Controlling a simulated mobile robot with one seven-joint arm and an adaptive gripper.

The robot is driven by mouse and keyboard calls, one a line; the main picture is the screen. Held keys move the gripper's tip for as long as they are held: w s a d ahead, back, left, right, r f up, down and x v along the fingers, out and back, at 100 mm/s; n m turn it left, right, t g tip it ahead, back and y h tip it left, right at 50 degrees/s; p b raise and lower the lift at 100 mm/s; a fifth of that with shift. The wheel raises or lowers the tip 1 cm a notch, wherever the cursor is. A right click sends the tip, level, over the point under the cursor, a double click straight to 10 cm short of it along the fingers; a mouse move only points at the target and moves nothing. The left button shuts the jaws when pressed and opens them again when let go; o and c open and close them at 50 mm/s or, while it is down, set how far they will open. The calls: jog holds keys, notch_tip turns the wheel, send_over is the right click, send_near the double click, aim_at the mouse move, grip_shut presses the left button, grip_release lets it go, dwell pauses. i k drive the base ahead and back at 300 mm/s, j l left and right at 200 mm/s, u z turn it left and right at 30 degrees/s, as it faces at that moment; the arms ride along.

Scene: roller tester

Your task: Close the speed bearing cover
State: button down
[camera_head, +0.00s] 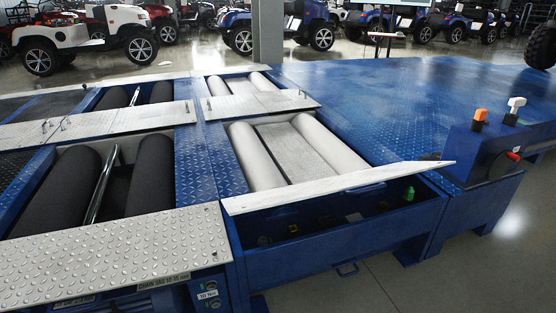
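A long light metal cover (338,187), seen nearly edge-on, stands raised along the top of an open blue compartment at the front of the roller tester. I take it to be the speed bearing cover, though no label on it is readable. The blue compartment (320,267) is open, and its dark inside shows a green part (408,194) and several small parts too dark to identify. My gripper is not in view.
Light rollers (256,157) lie behind the raised cover, dark rollers (148,175) at left. A flat studded plate (115,255) is at front left. A blue box with orange and white switches and a red knob (513,155) stands at right. Grey floor (480,265) is clear at lower right.

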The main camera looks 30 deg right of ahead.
aim_at(356, 183)
jog(key=l+z, duration=0.15)
jog(key=z, duration=1.2)
jog(key=i+l, duration=0.1)
jog(key=l, duration=0.2)
jog(key=i+l+z, duration=0.15)
jog(key=k+l, duration=0.05)
jog(key=l, duration=0.05)
